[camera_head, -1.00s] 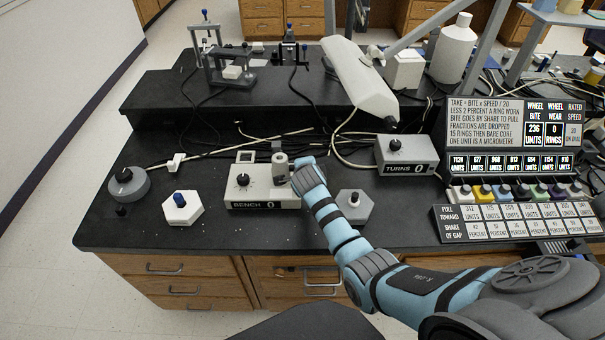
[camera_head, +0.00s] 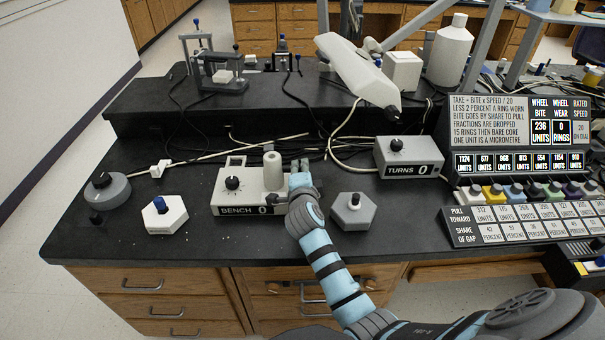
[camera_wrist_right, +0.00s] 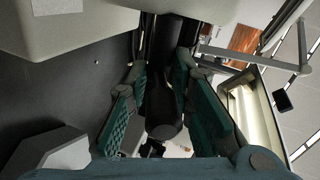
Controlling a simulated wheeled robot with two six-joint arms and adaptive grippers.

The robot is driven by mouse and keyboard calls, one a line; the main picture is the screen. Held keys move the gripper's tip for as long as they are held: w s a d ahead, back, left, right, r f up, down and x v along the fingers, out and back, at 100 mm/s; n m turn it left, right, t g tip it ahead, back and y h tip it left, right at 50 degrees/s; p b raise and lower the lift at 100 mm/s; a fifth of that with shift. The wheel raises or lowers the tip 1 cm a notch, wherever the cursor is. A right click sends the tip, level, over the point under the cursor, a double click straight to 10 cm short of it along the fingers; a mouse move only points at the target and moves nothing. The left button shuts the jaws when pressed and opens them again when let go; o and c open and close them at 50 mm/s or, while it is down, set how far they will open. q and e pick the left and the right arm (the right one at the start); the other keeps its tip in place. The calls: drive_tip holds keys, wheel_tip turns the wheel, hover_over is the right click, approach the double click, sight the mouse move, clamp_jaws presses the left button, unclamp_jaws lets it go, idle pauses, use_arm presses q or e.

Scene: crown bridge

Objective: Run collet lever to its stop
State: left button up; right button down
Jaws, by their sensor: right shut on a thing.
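The white BENCH box (camera_head: 225,200) stands near the front of the black bench, with a dark knob and a pale cylinder (camera_head: 271,170) on its right part. My right gripper (camera_head: 299,180) is at the right end of this box, beside the cylinder. In the right wrist view, the teal finger pads (camera_wrist_right: 165,112) lie on both sides of a dark, rounded bar (camera_wrist_right: 163,90), which I take to be the collet lever. The gripper is shut on it. In the head view the gripper hides the lever, and its stop cannot be made out. My left gripper is out of view.
A grey hexagonal block (camera_head: 353,214) with a dark knob stands just right of my right gripper. A TURNS box (camera_head: 408,160) is behind it. A white hexagonal block (camera_head: 166,220) with a blue knob stands left. Cables (camera_head: 215,157) run behind the BENCH box.

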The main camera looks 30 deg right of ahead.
drive_tip(key=shift+s+f, duration=0.15)
drive_tip(key=shift+f, duration=0.25)
drive_tip(key=c, duration=1.5)
unclamp_jaws()
drive_tip(key=shift+r, duration=0.1)
drive_tip(key=v, duration=0.7)
drive_tip(key=shift+s+a+r, duration=0.15)
drive_tip(key=shift+a, duration=0.05)
